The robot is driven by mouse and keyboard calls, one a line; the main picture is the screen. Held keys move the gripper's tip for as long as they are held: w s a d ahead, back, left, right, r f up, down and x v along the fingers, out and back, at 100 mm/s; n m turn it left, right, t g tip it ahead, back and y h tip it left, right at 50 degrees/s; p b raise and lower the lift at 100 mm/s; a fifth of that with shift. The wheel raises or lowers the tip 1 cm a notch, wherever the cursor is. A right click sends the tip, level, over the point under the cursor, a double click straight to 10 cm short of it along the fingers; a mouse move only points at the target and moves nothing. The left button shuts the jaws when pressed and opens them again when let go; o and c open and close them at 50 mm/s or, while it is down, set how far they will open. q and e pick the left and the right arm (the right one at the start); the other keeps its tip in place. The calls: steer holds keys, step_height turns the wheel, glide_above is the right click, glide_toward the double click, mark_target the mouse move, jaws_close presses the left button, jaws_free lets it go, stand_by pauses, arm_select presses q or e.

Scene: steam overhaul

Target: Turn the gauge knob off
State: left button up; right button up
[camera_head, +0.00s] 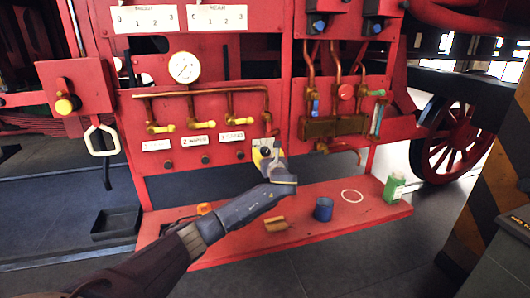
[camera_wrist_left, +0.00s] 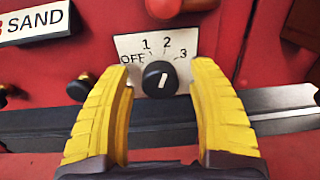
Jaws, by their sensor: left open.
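The gauge knob (camera_wrist_left: 160,79) is a round black dial on a white plate (camera_wrist_left: 128,45) marked OFF, 1, 2 and 3. Its white mark points up, leaning slightly right, roughly toward 2. My left gripper (camera_wrist_left: 160,72) is open, with one yellow finger on each side of the knob. A gap shows between each finger and the knob. In the head view, my left gripper (camera_head: 268,160) is at the lower right of the red panel and largely hides the knob. My right gripper is not in view.
A SAND label (camera_wrist_left: 35,22) and a red round part (camera_wrist_left: 163,8) are near the dial. Brass pipes with yellow valves (camera_head: 195,124) and a white gauge (camera_head: 184,67) are on the panel. A blue cup (camera_head: 323,209) and a green container (camera_head: 394,187) stand on the red ledge (camera_head: 290,236).

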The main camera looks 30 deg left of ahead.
arm_select(q)
steer(key=shift+w+a, duration=0.45)
steer(key=shift+a, duration=0.1)
jaws_close()
stand_by(0.4)
